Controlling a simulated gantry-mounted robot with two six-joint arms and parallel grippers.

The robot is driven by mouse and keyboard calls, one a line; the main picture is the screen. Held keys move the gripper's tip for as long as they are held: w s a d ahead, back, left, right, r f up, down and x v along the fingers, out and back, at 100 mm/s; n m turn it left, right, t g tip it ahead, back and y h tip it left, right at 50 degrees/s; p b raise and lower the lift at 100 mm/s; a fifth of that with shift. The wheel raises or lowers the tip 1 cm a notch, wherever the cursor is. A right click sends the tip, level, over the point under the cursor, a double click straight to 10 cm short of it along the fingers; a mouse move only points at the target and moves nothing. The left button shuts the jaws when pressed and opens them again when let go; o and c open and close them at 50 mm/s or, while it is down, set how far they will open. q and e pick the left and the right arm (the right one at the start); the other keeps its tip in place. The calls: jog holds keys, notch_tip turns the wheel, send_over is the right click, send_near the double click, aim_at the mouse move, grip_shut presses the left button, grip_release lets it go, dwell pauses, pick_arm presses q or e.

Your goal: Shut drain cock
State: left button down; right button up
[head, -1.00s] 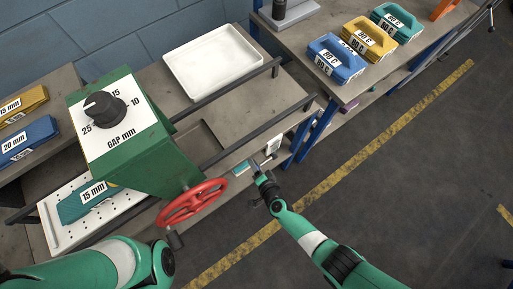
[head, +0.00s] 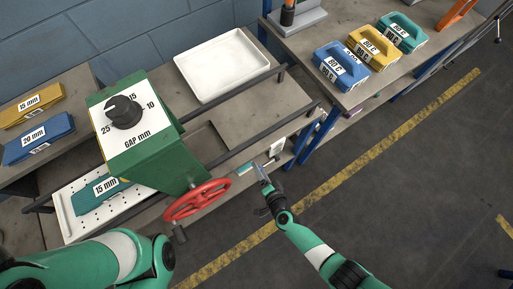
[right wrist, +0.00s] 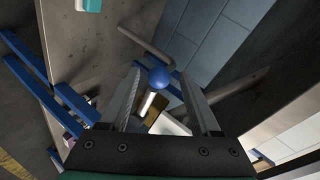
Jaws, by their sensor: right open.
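In the head view my right gripper (head: 262,175) is beside the bench's front edge, right of the red handwheel (head: 197,200). The cock cannot be made out there. My left arm enters at lower left; its gripper is out of view.
A green box with a black dial (head: 124,111) stands left of the right gripper. A white tray (head: 222,64) is on the bench behind dark rails (head: 262,145). A white label (head: 277,147) is close to the gripper. Open floor lies to the right.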

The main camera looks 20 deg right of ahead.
pick_arm(q)
notch_tip(320, 180, up, 4)
jog(key=p, duration=0.3)
jog(key=shift+r, duration=0.25)
pick_arm(e)
jog(key=v, duration=0.7)
jog(key=shift+s+r, duration=0.1)
jog(key=shift+r, duration=0.05)
